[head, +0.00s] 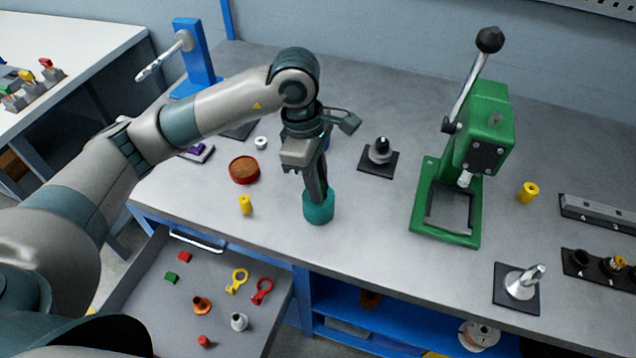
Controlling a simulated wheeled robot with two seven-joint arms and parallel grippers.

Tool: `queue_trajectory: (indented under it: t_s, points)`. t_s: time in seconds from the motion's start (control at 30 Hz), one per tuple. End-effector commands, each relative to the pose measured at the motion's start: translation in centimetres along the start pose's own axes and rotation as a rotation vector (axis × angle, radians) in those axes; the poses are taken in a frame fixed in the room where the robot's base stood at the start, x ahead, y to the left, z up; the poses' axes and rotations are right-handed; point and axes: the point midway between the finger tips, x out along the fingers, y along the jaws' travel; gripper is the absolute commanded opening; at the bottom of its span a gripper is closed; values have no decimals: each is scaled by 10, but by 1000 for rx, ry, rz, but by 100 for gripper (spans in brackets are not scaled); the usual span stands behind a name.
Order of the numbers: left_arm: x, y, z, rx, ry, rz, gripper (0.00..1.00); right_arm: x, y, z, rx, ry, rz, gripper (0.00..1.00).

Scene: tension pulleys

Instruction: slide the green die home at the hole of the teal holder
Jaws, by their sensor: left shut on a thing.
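The teal holder (318,209) is a short upright cylinder near the front edge of the grey bench. My left gripper (319,192) points down at it, with its fingertips at the holder's top. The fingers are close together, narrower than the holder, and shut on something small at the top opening. This fits the green die, but the fingers and the holder's rim hide it, so I cannot tell how deep it sits. My right gripper is not in view.
A green lever press (466,170) stands to the right. A dark plate with a knobbed post (380,153) stands behind. An open drawer (215,318) with small parts is below.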

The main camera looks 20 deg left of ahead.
Motion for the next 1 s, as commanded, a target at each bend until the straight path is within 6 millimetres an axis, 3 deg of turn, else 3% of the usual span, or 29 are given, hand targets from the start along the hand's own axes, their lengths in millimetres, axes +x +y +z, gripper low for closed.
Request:
queue_trajectory:
  t_s: [1.0]
  points:
    - [-4,0,2,0,0,-1,0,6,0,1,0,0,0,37]
